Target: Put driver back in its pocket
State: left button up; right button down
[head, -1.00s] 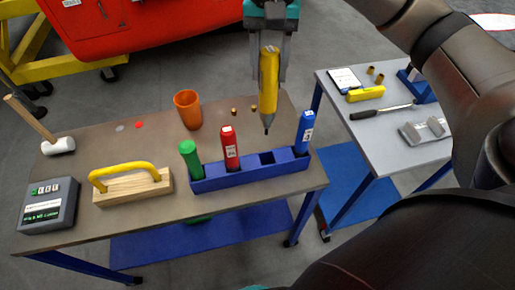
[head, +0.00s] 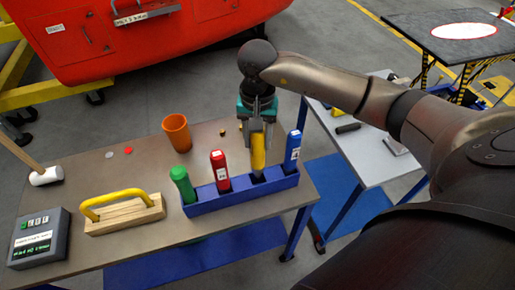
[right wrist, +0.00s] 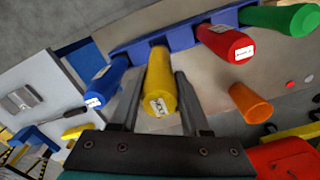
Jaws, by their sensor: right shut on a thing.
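The yellow driver (head: 258,153) is upright at the third pocket of the blue holder (head: 237,197), between the red driver (head: 219,170) and the blue driver (head: 293,150). Its lower end is at the pocket opening; how deep it sits is hard to tell. My right gripper (head: 258,146) is shut on the yellow driver from above. In the right wrist view the yellow driver (right wrist: 160,82) lies between the two fingers, in line with the blue holder (right wrist: 180,36). The green driver (head: 182,184) stands in the leftmost pocket. My left gripper is not in view.
An orange cup (head: 177,133) stands behind the holder. A wooden float with a yellow handle (head: 125,214), a grey device (head: 39,239) and a mallet (head: 46,176) are on the left. A grey side table (head: 363,147) stands to the right.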

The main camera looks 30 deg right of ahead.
aim_at(258, 151)
notch_tip(258, 151, down, 4)
jog(key=shift+f, duration=0.35)
jog(key=c, duration=0.8)
grip_release()
jog(key=shift+f, duration=0.15)
jog(key=shift+c, duration=0.2)
jog(key=o, duration=0.5)
jog(key=shift+c, duration=0.2)
jog(key=shift+r, duration=0.2)
